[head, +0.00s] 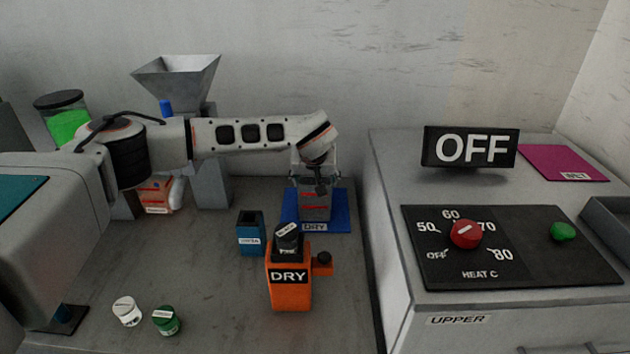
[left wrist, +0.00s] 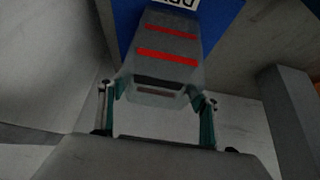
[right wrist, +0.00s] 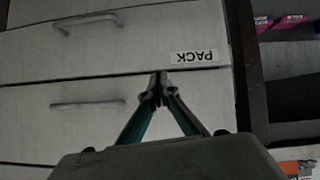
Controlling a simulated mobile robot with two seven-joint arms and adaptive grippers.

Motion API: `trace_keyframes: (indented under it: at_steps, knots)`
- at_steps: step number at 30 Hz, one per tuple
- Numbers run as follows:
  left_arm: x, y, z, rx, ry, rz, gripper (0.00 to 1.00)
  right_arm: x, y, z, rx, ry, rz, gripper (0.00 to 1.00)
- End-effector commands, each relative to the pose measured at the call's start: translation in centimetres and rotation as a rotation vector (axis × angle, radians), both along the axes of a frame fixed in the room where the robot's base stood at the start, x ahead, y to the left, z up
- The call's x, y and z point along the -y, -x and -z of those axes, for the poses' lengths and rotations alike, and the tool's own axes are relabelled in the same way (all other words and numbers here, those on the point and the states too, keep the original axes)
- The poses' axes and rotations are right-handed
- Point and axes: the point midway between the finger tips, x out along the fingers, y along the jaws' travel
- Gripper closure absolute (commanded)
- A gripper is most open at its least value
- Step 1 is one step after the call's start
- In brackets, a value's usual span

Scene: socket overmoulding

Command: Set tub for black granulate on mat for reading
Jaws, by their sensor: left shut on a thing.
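A grey, see-through tub (head: 316,206) with red bands is at the blue mat labelled DRY (head: 341,221), towards the back of the left worktop. My left gripper (head: 316,178) reaches it from above and behind and is shut on it. In the left wrist view the tub (left wrist: 168,48) sits between the two fingers (left wrist: 157,100), with the blue mat (left wrist: 222,22) beyond it. The tub looks upright; I cannot tell whether its base touches the mat. My right gripper (right wrist: 161,88) is shut and empty in front of drawers; it is outside the head view.
An orange unit labelled DRY (head: 290,296) and a blue container (head: 250,238) stand in front of the mat. White (head: 126,312) and green (head: 166,321) jars are front left. A heater cabinet (head: 400,190) with an OFF sign (head: 470,148) and a magenta mat (head: 562,160) is right.

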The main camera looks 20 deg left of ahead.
Motion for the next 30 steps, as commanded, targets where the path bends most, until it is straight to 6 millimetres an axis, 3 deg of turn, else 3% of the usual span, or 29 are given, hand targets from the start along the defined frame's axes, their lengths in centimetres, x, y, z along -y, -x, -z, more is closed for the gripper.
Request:
trace_keyframes:
  at_steps: [5, 6, 8, 20, 30]
  knots:
    - [0.0, 0.0, 0.1, 0.001, 0.001, 0.001, 0.93, 0.0, 0.0, 0.0, 0.0, 0.0, 0.0, 1.0]
    - [0.0, 0.0, 0.3, -0.001, -0.001, -0.001, 0.32, 0.0, 0.0, 0.0, 0.0, 0.0, 0.0, 1.0]
    - [0.0, 0.0, 0.3, -0.001, -0.001, -0.001, 0.2, 0.0, 0.0, 0.0, 0.0, 0.0, 0.0, 1.0]
    - [0.0, 0.0, -0.1, 0.0, 0.001, 0.001, 0.2, 0.0, -0.2, -0.4, 0.007, -0.002, 0.0, 1.0]
    - [0.8, 3.0, -5.2, 0.003, 0.0, 0.003, 0.2, 0.0, -0.2, -0.8, 0.008, -0.001, 0.001, 1.0]
